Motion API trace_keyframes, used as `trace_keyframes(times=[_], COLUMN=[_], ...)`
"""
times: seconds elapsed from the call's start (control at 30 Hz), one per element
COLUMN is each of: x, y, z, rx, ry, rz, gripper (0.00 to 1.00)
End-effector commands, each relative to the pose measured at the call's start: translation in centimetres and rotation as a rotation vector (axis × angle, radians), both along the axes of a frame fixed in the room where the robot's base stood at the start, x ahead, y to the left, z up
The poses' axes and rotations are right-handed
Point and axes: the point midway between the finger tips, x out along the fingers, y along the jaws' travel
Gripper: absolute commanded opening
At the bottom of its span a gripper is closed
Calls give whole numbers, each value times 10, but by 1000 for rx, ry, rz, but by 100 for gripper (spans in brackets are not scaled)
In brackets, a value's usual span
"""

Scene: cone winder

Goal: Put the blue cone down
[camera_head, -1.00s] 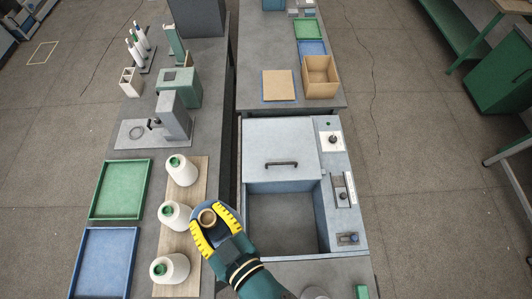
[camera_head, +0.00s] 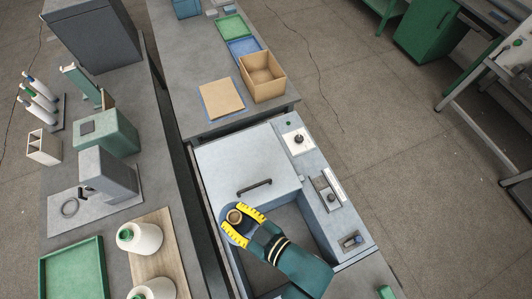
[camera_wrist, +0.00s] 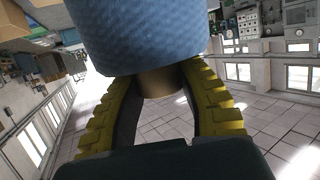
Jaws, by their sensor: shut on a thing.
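The blue cone (camera_wrist: 145,40) is a thick blue yarn package on a tan tube; the tube's open end (camera_head: 234,217) faces up in the head view. My gripper (camera_head: 240,222), with yellow ribbed fingers, is shut on it. In the wrist view the fingers close around the bare tan tube (camera_wrist: 158,82) below the yarn. In the head view I hold it over the left part of the open grey-blue bin, just in front of the lid (camera_head: 245,165). My fingers and the tube's end hide most of the blue yarn.
White cones (camera_head: 139,238) with green tips stand on a wooden board (camera_head: 160,262) at the left. A green tray (camera_head: 72,275) lies beside it. A cardboard box (camera_head: 262,78) and a tan pad (camera_head: 222,98) sit on the far bench. A control panel (camera_head: 325,190) borders the bin.

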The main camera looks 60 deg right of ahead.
Motion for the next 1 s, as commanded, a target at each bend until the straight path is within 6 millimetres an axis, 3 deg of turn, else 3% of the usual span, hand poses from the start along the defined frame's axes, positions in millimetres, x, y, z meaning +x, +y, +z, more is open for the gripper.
trace_keyframes(times=[0.33, 0.47, 0.57, 0.8, 1.0], x=[-20, -33, -44, -75, -93], y=[-24, -32, -38, -45, -45], z=[-67, -105, -139, -240, -299], rx=[0, 1, 1, -2, -7], ry=[-10, -7, -7, -10, -9], rz=[-1, 10, 31, 131, 220], gripper=[0, 0, 0, 0, 0])
